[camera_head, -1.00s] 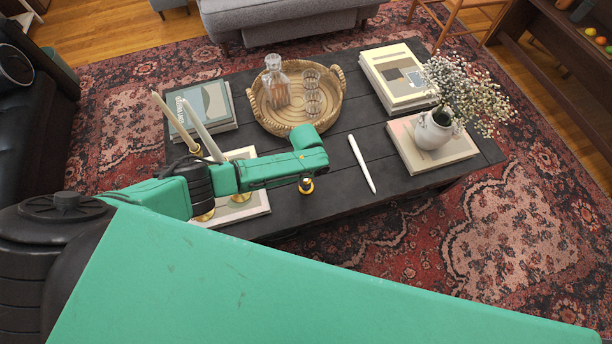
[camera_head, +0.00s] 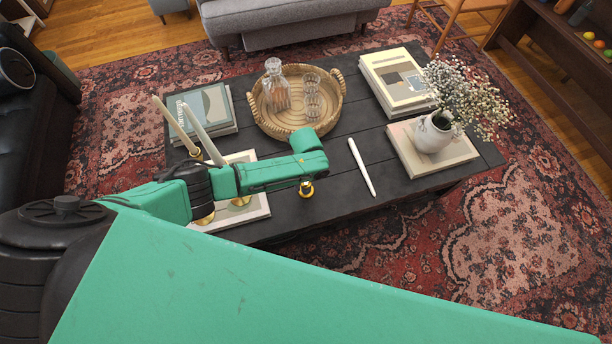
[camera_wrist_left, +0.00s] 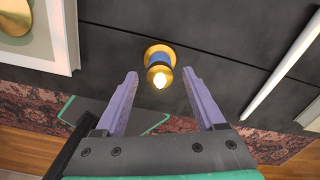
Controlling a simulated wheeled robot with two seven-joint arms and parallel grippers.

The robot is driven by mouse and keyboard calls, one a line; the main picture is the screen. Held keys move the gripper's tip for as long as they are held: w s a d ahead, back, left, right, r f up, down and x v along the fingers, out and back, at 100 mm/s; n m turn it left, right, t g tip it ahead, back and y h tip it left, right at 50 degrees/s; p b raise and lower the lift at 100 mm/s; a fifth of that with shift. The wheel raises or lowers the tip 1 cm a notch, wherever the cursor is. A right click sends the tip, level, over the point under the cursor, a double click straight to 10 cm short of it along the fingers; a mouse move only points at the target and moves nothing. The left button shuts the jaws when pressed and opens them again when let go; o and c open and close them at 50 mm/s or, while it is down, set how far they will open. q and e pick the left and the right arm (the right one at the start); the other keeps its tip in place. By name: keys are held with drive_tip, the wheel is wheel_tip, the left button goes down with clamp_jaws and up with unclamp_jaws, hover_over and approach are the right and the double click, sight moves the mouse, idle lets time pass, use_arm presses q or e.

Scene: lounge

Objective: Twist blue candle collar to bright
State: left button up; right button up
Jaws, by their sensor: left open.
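The small candle lamp (camera_wrist_left: 161,68) stands on the dark table, with a round gold base, a blue collar (camera_wrist_left: 159,58) and a gold top with a glowing, bright tip. It also shows in the head view (camera_head: 306,189), just below the end of my left arm, with its collar too small to read there. My left gripper (camera_wrist_left: 161,76) is open, its two purple-grey fingers spread to either side of the lamp's glowing end. The fingers appear apart from the lamp. In the head view the fingers are mostly hidden by my wrist. My right gripper is not in view.
A white pen-like stick (camera_head: 362,166) lies right of the lamp. A wicker tray (camera_head: 338,105) with decanter and glasses is behind. A flower vase (camera_head: 432,133) stands on a book at right.

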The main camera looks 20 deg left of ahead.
use_arm(q)
wheel_tip(320, 180, up, 14)
drive_tip(key=p, duration=0.2)
drive_tip(key=shift+r+p, duration=0.25)
drive_tip(key=shift+p, duration=0.15)
